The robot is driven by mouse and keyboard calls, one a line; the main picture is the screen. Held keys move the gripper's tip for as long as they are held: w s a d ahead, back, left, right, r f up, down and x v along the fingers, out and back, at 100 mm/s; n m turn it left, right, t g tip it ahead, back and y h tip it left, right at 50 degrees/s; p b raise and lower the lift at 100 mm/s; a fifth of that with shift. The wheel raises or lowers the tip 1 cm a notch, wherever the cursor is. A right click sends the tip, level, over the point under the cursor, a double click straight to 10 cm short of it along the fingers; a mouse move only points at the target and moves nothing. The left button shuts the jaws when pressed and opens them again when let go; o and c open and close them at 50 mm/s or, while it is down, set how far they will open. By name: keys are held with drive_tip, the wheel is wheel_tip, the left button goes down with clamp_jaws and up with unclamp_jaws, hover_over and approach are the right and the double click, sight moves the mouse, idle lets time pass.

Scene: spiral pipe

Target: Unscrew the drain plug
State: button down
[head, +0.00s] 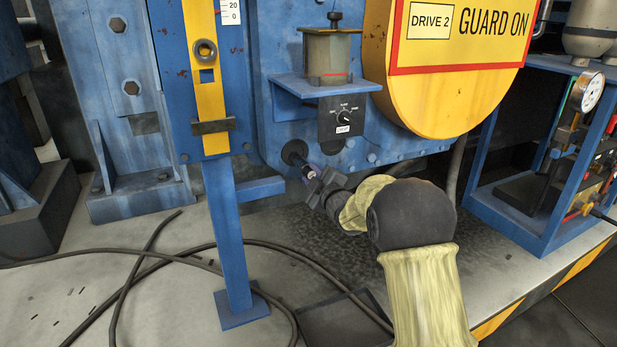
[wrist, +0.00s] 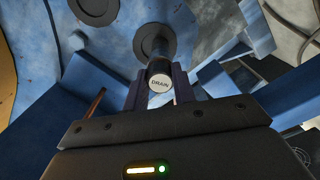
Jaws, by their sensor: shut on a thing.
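The drain plug (wrist: 160,80) is a dark cylinder with a pale end face marked "DRAIN", in the middle of the wrist view. Behind it is a round dark boss (wrist: 154,40) on the blue machine housing. In the head view the boss (head: 294,152) is low on the blue housing, and the plug (head: 309,170) shows small between it and my gripper (head: 314,178). My gripper's fingers (wrist: 160,92) are shut on the plug, one on each side. The plug appears in line with the boss; whether its thread is still engaged is hidden.
A blue post (head: 230,235) stands left of my gripper. A yellow guard (head: 440,95) and a control box with a knob (head: 343,118) are above. Black cables (head: 190,255) and a dark flat tray (head: 345,322) lie on the floor. A blue frame (head: 530,190) stands right.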

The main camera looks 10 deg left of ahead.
drive_tip(key=shift+f+n+b, duration=0.1)
drive_tip(key=shift+n+b, duration=1.25)
drive_tip(key=shift+n, duration=0.15)
drive_tip(key=shift+n+b, duration=0.65)
drive_tip(key=shift+n, duration=0.15)
drive_tip(key=shift+n+b, duration=2.35)
drive_tip(key=shift+n, duration=0.05)
drive_tip(key=shift+n+b, duration=2.65)
drive_tip(key=shift+n, duration=0.15)
drive_tip(key=shift+n+b, duration=1)
drive_tip(key=shift+n, duration=0.1)
drive_tip(key=shift+r+n+b, duration=0.2)
drive_tip(key=shift+n+b, duration=0.1)
drive_tip(key=shift+n, duration=0.4)
drive_tip(key=c, duration=1.4)
unclamp_jaws()
drive_tip(key=shift+o, duration=0.2)
